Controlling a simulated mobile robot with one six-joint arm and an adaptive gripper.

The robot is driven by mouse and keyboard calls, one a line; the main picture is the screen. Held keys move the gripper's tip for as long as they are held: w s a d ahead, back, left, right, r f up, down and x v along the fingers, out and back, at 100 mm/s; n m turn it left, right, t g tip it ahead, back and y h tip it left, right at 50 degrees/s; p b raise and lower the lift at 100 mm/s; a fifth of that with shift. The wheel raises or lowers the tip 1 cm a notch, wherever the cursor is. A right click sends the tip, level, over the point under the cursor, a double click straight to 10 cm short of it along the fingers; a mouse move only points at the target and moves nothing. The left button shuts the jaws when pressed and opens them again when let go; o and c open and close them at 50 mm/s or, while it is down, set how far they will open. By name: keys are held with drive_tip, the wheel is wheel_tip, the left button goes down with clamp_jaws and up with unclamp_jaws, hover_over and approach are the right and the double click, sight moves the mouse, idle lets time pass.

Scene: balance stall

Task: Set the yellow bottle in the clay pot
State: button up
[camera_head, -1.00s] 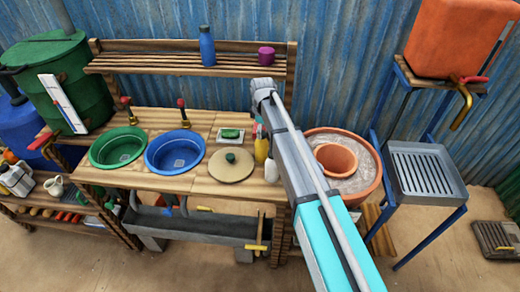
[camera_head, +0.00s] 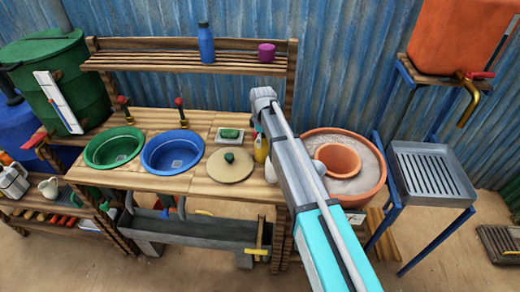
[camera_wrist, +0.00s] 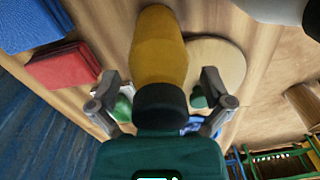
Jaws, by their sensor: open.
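The yellow bottle (camera_head: 261,150) stands upright at the right end of the wooden counter, partly hidden by my arm in the head view. In the wrist view the bottle (camera_wrist: 160,45) with its dark cap lies between the two fingers of my gripper (camera_wrist: 160,92). The fingers are open, with a gap on each side of the bottle. The clay pot (camera_head: 345,148) is a round terracotta opening set in pale fill inside a larger terracotta pot (camera_head: 377,190), right of my arm. My gripper is not clearly visible in the head view.
A round lid (camera_head: 231,170), a soap dish (camera_head: 229,135) and a pale object (camera_head: 270,173) are close to the bottle. Blue (camera_head: 173,155) and green (camera_head: 112,150) basins sit to the left. A rack (camera_head: 430,172) stands right of the large pot. A shelf (camera_head: 180,63) runs above the counter.

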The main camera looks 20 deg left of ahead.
idle(0.3)
drive_tip(key=c, duration=1.2)
drive_tip(key=shift+r, duration=0.15)
drive_tip(key=shift+c, duration=0.2)
wheel_tip(320, 180, up, 10)
drive_tip(key=p, duration=1)
